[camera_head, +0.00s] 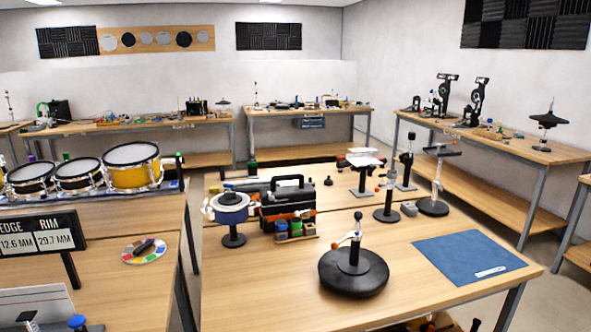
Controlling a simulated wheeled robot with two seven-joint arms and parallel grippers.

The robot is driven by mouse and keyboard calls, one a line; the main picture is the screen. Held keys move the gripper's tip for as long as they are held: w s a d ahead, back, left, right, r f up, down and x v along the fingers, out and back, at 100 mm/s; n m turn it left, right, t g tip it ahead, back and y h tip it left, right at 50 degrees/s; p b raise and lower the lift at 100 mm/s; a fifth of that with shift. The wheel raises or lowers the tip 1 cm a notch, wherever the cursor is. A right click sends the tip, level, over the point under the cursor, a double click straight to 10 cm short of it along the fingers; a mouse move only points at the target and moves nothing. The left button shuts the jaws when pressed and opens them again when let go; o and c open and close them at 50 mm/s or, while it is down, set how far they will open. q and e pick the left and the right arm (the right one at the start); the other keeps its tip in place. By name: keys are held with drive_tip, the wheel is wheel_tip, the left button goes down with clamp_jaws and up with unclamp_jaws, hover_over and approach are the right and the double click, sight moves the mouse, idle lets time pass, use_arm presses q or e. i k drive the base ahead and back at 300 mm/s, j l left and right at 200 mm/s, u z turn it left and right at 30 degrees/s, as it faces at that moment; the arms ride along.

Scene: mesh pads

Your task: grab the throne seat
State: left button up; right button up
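The likeliest throne seat is a thick round black disc (342,278) lying flat on the near wooden table. A short black post with a clamp and an orange-tipped lever (356,232) rises from its middle. I cannot tell for certain that it is the seat rather than a base. A dark disc on a stand (548,119) shows on the far right bench; what it is, I cannot tell. Neither of my grippers is in view.
A blue mat (460,255) lies right of the disc. Black stands (387,195), a black toolbox (288,198) and a small blue drum on a stand (230,207) are behind it. Drums (133,165) stand at left. The table (240,290) left of the disc is clear.

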sight(353, 271)
drive_tip(key=i+l, duration=0.25)
drive_tip(key=l, duration=0.2)
drive_tip(key=i+l, duration=0.3)
drive_tip(key=l, duration=0.15)
drive_tip(key=i+l, duration=0.25)
drive_tip(key=l, duration=0.15)
drive_tip(key=i+l, duration=0.3)
drive_tip(key=l, duration=0.15)
drive_tip(key=i+l, duration=0.25)
drive_tip(key=l, duration=0.2)
